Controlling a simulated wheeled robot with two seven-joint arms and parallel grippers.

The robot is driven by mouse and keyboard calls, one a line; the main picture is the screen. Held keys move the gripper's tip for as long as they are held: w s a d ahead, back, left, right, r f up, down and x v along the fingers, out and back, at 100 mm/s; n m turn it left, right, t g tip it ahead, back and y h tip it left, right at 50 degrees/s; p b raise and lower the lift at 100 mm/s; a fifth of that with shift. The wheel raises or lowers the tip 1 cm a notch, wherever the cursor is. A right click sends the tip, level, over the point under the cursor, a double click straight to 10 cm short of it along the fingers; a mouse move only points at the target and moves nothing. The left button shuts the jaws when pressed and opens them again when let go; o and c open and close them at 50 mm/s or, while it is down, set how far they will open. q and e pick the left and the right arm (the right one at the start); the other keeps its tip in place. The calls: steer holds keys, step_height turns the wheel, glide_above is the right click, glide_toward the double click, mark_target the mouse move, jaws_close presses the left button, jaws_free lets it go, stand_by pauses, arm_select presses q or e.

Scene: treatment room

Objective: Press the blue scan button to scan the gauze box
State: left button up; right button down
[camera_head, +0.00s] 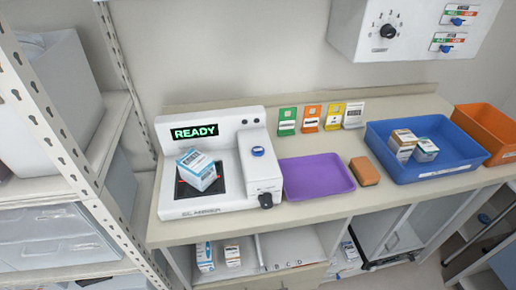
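A white scanner machine (222,203) stands at the left of the counter. Its dark display (194,132) shows green "READY" text. The gauze box (197,169), white with blue and dark print, sits tilted in view on the machine's black scan plate (218,188). The blue scan button (258,151) is on top of the raised block at the machine's right side. Neither my left nor my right gripper shows in the head view, and nothing touches the button or the box.
A purple tray (317,176) and an orange sponge-like block (364,171) lie right of the machine. A blue bin (456,152) holds small boxes; an orange bin (490,133) stands beyond. Several coloured cards (311,118) stand behind. A perforated shelf post (45,105) rises at the left.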

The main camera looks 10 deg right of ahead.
stand_by(0.7)
steer(key=shift+f+b, duration=0.35)
